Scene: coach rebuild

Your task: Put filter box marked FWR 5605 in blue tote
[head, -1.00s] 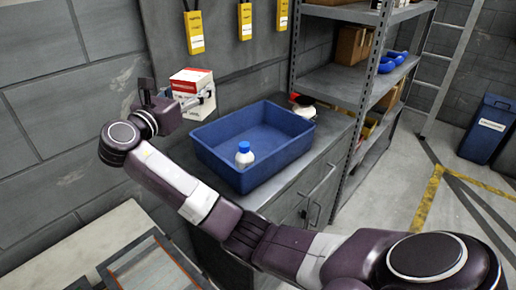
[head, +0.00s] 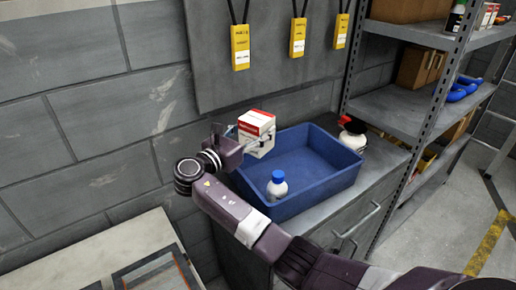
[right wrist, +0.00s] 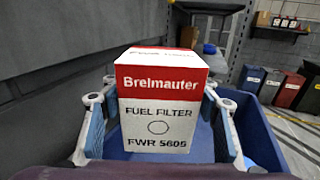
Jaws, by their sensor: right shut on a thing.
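The filter box (head: 254,134), white with a red band, is held by my right gripper (head: 246,142) at the tote's back left corner. In the right wrist view the box (right wrist: 158,112) reads "Breimauter FUEL FILTER FWR 5605", and the right gripper's fingers (right wrist: 160,118) are shut on its two sides. The blue tote (head: 330,188) stands on a grey cabinet and also shows in the right wrist view (right wrist: 262,138). The box appears above the tote's rim; how far it is over the inside is hard to tell. My left gripper is not in view.
A white bottle with a blue cap (head: 278,187) stands inside the tote near its front left. A white container with a red and black top (head: 352,133) stands behind the tote's right end. A metal shelf (head: 410,110) rises at right. Yellow tags (head: 240,47) hang on the wall.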

